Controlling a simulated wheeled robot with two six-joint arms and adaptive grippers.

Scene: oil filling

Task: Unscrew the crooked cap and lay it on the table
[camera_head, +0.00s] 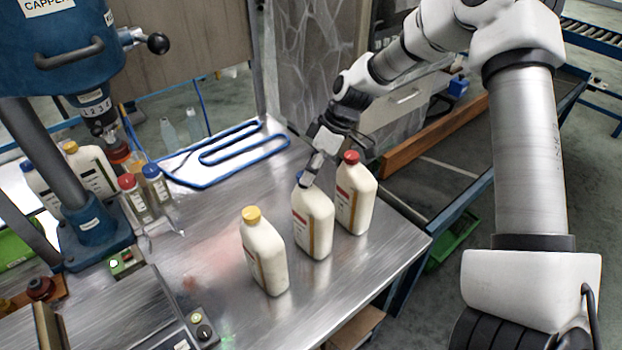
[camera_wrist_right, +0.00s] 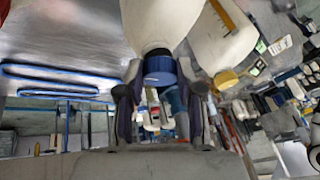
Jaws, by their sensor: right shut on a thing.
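Three cream bottles stand upright on the steel table (camera_head: 215,215). The middle bottle (camera_head: 313,228) has a blue cap, mostly hidden by my right gripper (camera_head: 305,181) in the head view. In the right wrist view the blue cap (camera_wrist_right: 159,68) sits on the neck of its bottle (camera_wrist_right: 160,22), between my fingers, and the gripper is shut on it. I cannot tell whether this cap is tilted. The yellow-capped bottle (camera_head: 264,257) stands to the left, the red-capped bottle (camera_head: 355,200) to the right; their caps look seated. My left gripper is not in view.
A blue capping machine (camera_head: 70,45) stands at the left, with small red- and blue-capped bottles (camera_head: 158,190) beside it.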

